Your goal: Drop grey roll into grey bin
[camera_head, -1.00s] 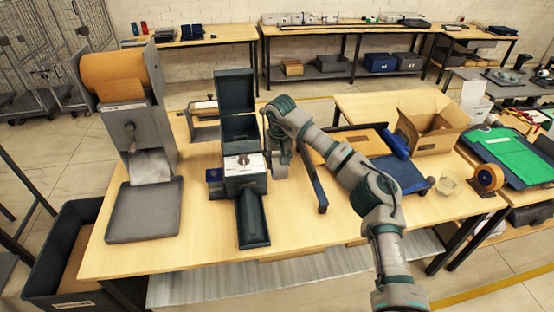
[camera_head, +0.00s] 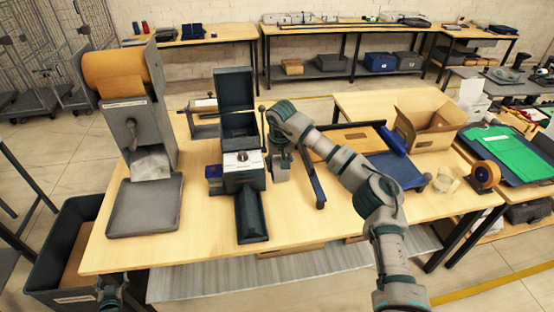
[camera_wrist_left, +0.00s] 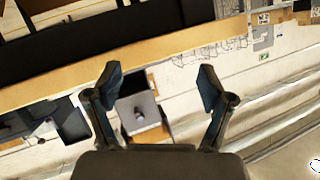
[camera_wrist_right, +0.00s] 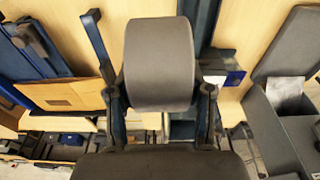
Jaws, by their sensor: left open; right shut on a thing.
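The grey roll (camera_wrist_right: 160,65) fills the upper middle of the right wrist view, between the fingers of my right gripper (camera_wrist_right: 160,95), which is shut on it. In the head view, my right gripper (camera_head: 281,165) is above the table, just right of the dark press-like device; the roll is hard to tell from the gripper there. A dark grey bin (camera_head: 40,285) with a white label stands on the floor at the lower left, with brown card inside. My left gripper (camera_head: 108,295) shows at the bottom left, beside the bin. In the left wrist view (camera_wrist_left: 160,85) it is open and empty.
The wooden table (camera_head: 330,230) holds the dark device (camera_head: 250,212), a tall grey dispenser (camera_head: 135,120) with an orange roll, and a grey tray (camera_head: 145,210). A blue-edged rack and cardboard box (camera_head: 430,120) stand right. The table's front middle is clear.

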